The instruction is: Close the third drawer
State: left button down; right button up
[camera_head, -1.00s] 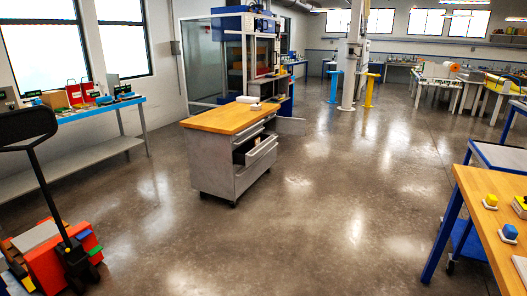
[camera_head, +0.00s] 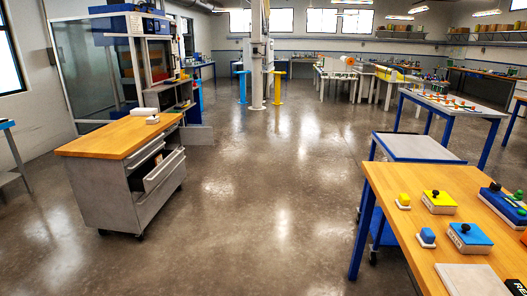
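A grey metal drawer cabinet (camera_head: 110,195) with a wooden top (camera_head: 115,137) stands on castors at the left of the head view. Its drawers face right. One drawer (camera_head: 164,172) in the upper part of the stack is pulled well out, with its open inside showing. The drawer above it (camera_head: 146,155) seems slightly out, but I cannot tell how far. The lower front (camera_head: 158,200) looks flush. I cannot count the drawers surely. Neither of my grippers is in view.
A wooden table (camera_head: 450,200) with blue legs and small coloured blocks stands at the right. A blue-framed cart (camera_head: 415,147) is behind it. Open concrete floor (camera_head: 260,220) lies between cabinet and table. A glass-walled machine (camera_head: 140,65) stands behind the cabinet.

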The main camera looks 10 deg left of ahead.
aim_at(144, 179)
jog(key=u, duration=0.2)
jog(key=i, duration=2.55)
jog(key=u, duration=0.8)
jog(key=i, duration=2)
jog(key=u, duration=0.35)
